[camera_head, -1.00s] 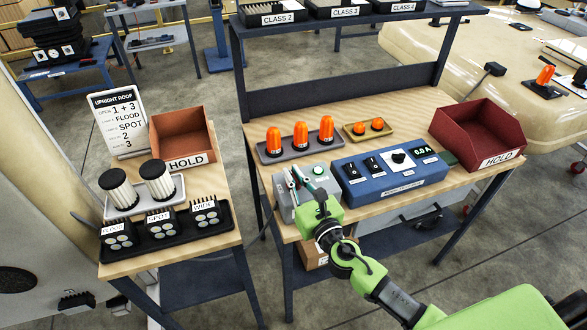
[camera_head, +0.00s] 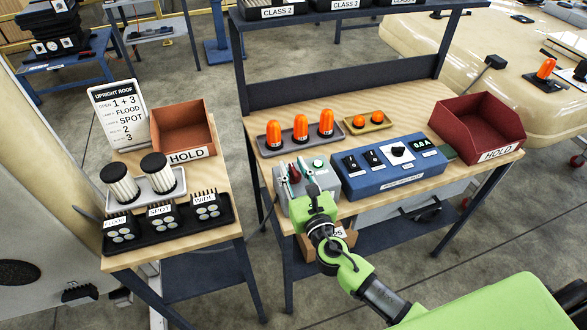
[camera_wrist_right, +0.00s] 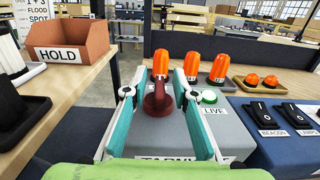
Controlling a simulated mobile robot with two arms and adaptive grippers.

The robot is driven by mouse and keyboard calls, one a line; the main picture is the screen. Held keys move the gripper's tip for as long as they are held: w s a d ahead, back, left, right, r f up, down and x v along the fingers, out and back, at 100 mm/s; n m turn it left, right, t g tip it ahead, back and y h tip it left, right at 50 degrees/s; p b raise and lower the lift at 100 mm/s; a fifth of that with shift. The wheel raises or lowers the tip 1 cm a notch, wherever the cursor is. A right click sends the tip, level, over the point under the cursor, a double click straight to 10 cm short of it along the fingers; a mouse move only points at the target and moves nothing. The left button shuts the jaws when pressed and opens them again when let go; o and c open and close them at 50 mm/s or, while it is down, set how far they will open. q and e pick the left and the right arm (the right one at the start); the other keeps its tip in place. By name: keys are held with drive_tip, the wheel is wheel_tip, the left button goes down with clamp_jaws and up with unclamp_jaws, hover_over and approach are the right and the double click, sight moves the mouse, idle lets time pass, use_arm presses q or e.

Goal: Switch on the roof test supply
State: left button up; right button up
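A grey supply box (camera_head: 327,206) stands at the front left of the main bench. On it are a dark red handle (camera_wrist_right: 158,98) and a round green button or lamp (camera_wrist_right: 208,97) above a LIVE label; I cannot tell if it is lit. My right gripper (camera_wrist_right: 158,76) is open, its two teal fingers on either side of the red handle with gaps visible. In the head view the right gripper (camera_head: 296,172) reaches over the box from the front. The box's front label is partly hidden by the gripper. My left gripper is not in view.
A blue test unit (camera_head: 390,178) with black switches, a knob and a display stands right of the box. Orange beacons on a grey tray (camera_head: 280,148) stand behind. A red HOLD bin (camera_head: 480,128) is at the right; an orange HOLD bin (camera_head: 183,128) is on the left bench.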

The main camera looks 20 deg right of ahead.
drive_tip(key=s, duration=1.2)
drive_tip(key=shift+d, duration=0.2)
